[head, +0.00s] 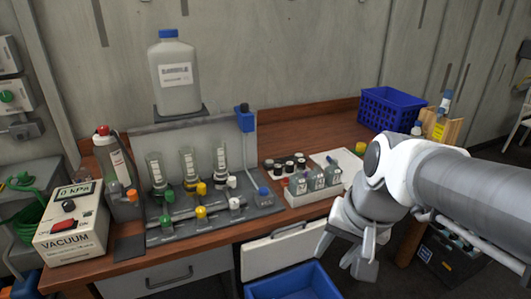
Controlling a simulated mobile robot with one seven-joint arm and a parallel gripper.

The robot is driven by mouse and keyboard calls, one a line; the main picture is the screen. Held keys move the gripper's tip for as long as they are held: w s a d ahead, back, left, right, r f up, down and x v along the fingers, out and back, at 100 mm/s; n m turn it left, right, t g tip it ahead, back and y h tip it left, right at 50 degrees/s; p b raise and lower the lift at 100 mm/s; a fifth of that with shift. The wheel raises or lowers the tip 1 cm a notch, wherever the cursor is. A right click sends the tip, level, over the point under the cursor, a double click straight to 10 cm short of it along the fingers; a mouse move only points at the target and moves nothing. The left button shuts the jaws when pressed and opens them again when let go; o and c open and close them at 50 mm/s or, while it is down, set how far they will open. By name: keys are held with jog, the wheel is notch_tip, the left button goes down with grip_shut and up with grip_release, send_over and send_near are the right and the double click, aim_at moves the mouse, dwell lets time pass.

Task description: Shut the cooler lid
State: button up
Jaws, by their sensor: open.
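A blue open-topped box (297,284), which looks like the cooler, stands at the bottom of the head view in front of the bench. Its lower part is cut off by the frame edge. A white panel (284,252), which looks like its lid, stands raised behind the box, against the bench front. The hinge is not clear. My gripper (343,256) is open and empty, pointing down just right of the panel and above right of the box. I cannot tell whether it touches the panel.
The wooden bench (290,138) holds a vacuum unit (74,228), a valve manifold (212,214), a white bottle tray (318,188) and a blue basket (391,109). A dark crate (446,256) with bottles stands right of my gripper. Bare bench shows at the back middle.

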jog(key=w+a+f+m+g+y+b, duration=0.1)
jog(key=w+f+m+y+b, duration=0.25)
jog(key=f+m, duration=0.5)
jog(key=w+f+m+g+y+b, duration=0.1)
jog(key=w+f+m+y+b, duration=0.3)
jog(key=f+m, duration=0.5)
jog(key=w+d+f+m+t+y+b, duration=0.2)
jog(key=w+d+f+m+t, duration=0.4)
jog(key=m, duration=0.6)
jog(key=w+d+f+m+t+y+b, duration=0.1)
jog(key=w+d+f+m+t+b, duration=0.1)
jog(key=w+d+f+m+t, duration=0.65)
jog(key=m+g+b, duration=0.2)
jog(key=m+b, duration=0.1)
jog(key=b, duration=0.1)
send_near(295, 229)
jog(key=w+a+r, duration=0.1)
jog(key=a, duration=0.1)
jog(key=w+a+r, duration=0.1)
jog(key=w+a, duration=0.1)
jog(key=w+a+r, duration=0.1)
jog(key=a, duration=0.2)
jog(key=shift+w+a+r, duration=0.1)
jog(key=shift+w, duration=0.15)
grip_shut()
